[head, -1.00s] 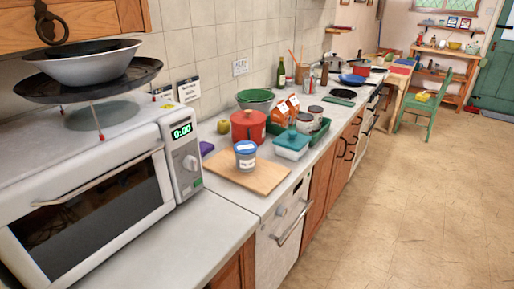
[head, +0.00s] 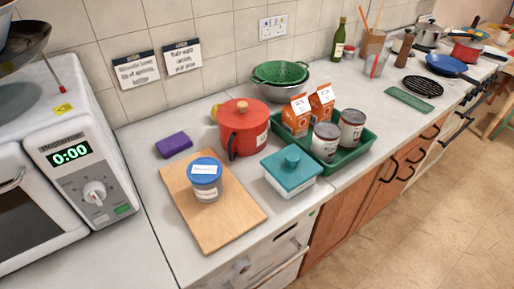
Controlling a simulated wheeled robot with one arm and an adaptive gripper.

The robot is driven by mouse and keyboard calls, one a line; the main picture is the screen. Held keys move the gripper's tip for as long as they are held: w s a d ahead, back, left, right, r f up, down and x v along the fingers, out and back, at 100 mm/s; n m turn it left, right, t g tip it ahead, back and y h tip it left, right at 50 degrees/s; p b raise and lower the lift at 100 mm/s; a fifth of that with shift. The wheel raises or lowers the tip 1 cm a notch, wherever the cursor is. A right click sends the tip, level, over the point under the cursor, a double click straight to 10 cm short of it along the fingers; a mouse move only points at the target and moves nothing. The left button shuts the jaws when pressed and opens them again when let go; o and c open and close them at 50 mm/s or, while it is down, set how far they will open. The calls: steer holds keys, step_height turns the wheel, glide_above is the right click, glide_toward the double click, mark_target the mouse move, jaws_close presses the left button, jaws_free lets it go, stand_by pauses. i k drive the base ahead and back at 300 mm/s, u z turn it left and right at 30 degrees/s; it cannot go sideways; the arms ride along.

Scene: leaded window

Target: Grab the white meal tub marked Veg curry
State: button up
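A small round tub with a blue lid (head: 205,179) stands upright on a wooden board (head: 232,222). It has pale labels on its lid and side, and their writing is too small to read. A white square tub with a teal knobbed lid (head: 291,172) stands on the counter to the right of the board; I see no readable label on it. I cannot tell from the writing which tub is Veg curry. My gripper is not in view.
A red lidded pot (head: 243,128) stands behind the board, beside a purple sponge-like block (head: 174,145). A green tray (head: 362,153) holds cartons and tins on the right. A microwave (head: 84,170) stands on the left. The front left counter is clear.

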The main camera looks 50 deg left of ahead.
mark_target(205, 172)
steer(key=i, duration=1.8)
steer(key=u, duration=5.7)
